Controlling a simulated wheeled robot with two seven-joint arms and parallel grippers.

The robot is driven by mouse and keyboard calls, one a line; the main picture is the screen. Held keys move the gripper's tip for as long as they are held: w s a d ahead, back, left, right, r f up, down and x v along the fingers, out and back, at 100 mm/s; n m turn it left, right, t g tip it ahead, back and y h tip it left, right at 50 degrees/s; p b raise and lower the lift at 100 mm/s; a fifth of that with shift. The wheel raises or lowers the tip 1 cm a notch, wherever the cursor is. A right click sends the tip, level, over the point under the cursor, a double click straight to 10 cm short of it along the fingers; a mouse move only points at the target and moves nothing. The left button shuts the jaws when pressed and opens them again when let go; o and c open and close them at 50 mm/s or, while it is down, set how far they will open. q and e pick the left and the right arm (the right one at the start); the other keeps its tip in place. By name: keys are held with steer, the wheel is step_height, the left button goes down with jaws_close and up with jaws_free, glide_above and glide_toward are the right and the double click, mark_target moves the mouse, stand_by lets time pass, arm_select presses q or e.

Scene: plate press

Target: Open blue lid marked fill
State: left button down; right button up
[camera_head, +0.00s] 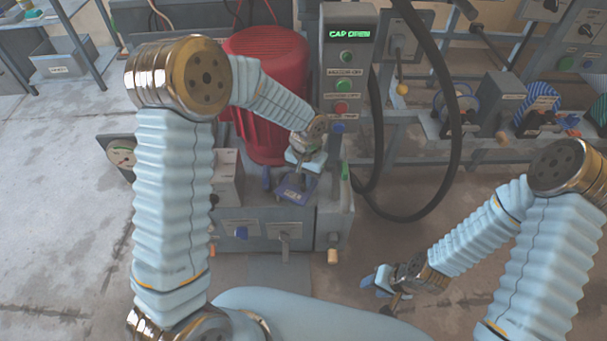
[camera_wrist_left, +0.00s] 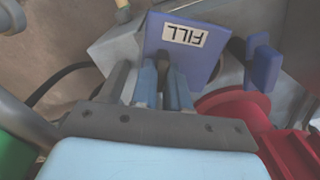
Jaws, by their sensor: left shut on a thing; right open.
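The blue lid (camera_head: 299,189) marked FILL is at the top of the grey machine's front, under my left gripper (camera_head: 296,173) in the head view. In the left wrist view the lid (camera_wrist_left: 205,62) shows its white FILL label upside down. My left gripper (camera_wrist_left: 163,88) is shut on the lid's near edge. The lid looks tilted; its hinge and the opening under it are hidden. My right gripper (camera_head: 385,284) is open and empty, low over the floor at the right.
A red cylinder (camera_head: 268,75) stands behind the lid. A grey control post (camera_head: 347,70) beside it has a green display that seems to read CAP OPEN. A black hose (camera_head: 437,190) loops to the right.

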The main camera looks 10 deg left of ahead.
mark_target(304, 200)
arm_select(q)
steer(key=s+m, duration=0.1)
steer(key=m, duration=0.1)
steer(key=s+m, duration=0.1)
steer(key=shift+s+d+m+b, duration=0.25)
steer(key=shift+d+m+b, duration=0.05)
steer(key=shift+m+b, duration=0.1)
steer(key=s+m, duration=0.1)
steer(key=m, duration=0.1)
steer(key=shift+s+m, duration=0.4)
steer(key=shift+s+a+m, duration=0.3)
steer(key=shift+s+m, duration=0.55)
steer(key=shift+m, duration=0.45)
steer(key=shift+s+a+m, duration=0.3)
steer(key=shift+s+m, duration=0.5)
steer(key=shift+m, duration=0.5)
steer(key=c, duration=1.1)
jaws_free()
steer(key=shift+r, duration=0.15)
